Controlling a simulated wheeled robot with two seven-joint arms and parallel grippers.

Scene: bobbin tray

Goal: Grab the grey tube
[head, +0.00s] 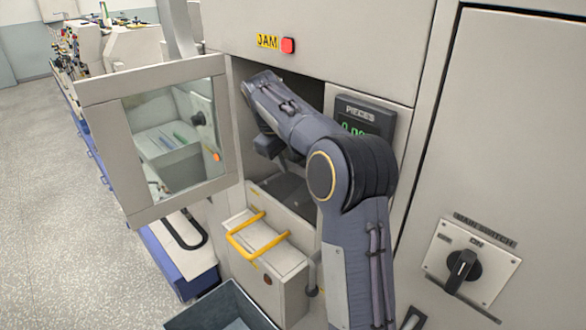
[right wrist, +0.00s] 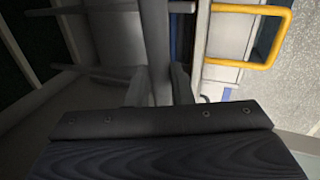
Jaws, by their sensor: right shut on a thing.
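A grey tube (right wrist: 156,40) stands out from between the fingers in the right wrist view, running away from the camera. My right gripper (right wrist: 160,88) is shut on it. In the head view my right arm reaches into the dark opening of the machine, with the right gripper (head: 270,150) just inside it, partly hidden by the arm. I cannot make out the tube in the head view. My left gripper is not in view.
An open door with a window (head: 180,140) stands left of the opening. Below is a box with yellow handles (head: 258,236); one yellow handle (right wrist: 287,35) shows in the wrist view. A dark bin (head: 195,310) is at the bottom. Machine walls closely surround the gripper.

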